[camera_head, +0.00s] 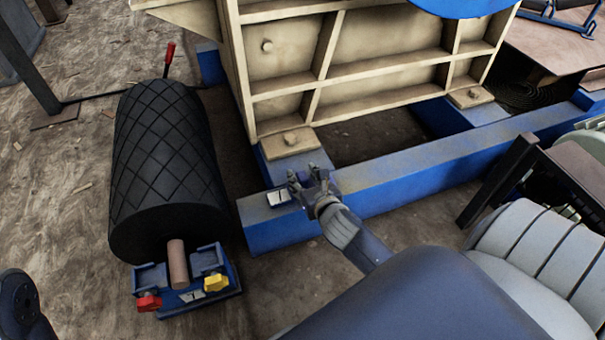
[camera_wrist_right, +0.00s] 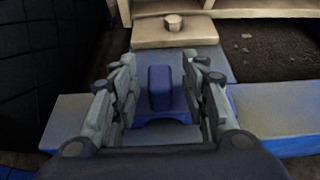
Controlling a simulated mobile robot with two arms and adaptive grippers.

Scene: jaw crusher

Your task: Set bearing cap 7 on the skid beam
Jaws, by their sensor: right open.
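The bearing cap (camera_wrist_right: 163,92), a small blue block with an arched lower edge, stands between the fingers of my right gripper (camera_wrist_right: 160,98) in the right wrist view. It appears to rest on the blue skid beam (camera_wrist_right: 75,118). The fingers are open, one on each side of it. In the head view, my right gripper (camera_head: 309,178) is over the near left end of the skid beam (camera_head: 400,183) and largely hides the cap. The number on the cap cannot be read. My left gripper is not in view.
A small plate with white marks (camera_head: 279,197) lies on the beam, left of the gripper. A black roller (camera_head: 165,160) lies at left, its shaft in a blue bearing stand (camera_head: 188,288) with red (camera_head: 148,303) and yellow (camera_head: 216,283) parts. The cream crusher frame (camera_head: 365,55) rises behind.

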